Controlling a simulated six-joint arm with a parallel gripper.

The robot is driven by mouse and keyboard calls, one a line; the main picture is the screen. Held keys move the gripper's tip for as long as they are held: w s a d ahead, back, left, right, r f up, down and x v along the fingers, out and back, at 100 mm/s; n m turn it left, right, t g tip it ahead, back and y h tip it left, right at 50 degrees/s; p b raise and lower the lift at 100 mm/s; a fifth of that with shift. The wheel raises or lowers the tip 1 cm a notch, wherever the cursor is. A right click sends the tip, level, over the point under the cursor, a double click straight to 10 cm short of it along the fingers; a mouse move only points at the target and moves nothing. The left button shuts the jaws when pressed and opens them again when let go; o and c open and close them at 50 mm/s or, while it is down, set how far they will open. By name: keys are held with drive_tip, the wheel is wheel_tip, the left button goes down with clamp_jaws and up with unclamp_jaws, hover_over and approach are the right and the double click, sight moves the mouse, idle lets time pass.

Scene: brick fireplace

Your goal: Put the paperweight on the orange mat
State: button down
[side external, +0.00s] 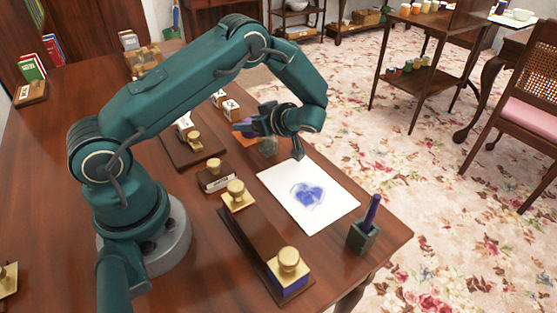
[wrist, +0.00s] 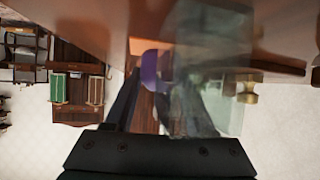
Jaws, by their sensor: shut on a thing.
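The paperweight seems to be the clear glass block (side external: 267,148), faint in the side view, beside the orange mat (side external: 249,139). In the wrist view the glass block (wrist: 222,55) is large and see-through, close in front of my gripper (wrist: 160,100). My gripper (side external: 271,138) is shut on the glass block, above the table near its far edge. The mat is partly hidden behind the gripper and glass; a small orange strip of it (wrist: 139,46) shows in the wrist view. I cannot tell whether the block touches the mat.
A purple thing (side external: 244,126) is by the mat, partly hidden. A white sheet with a blue print (side external: 308,196) lies in front.

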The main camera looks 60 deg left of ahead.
drive_tip(key=shift+c, duration=1.2)
unclamp_jaws()
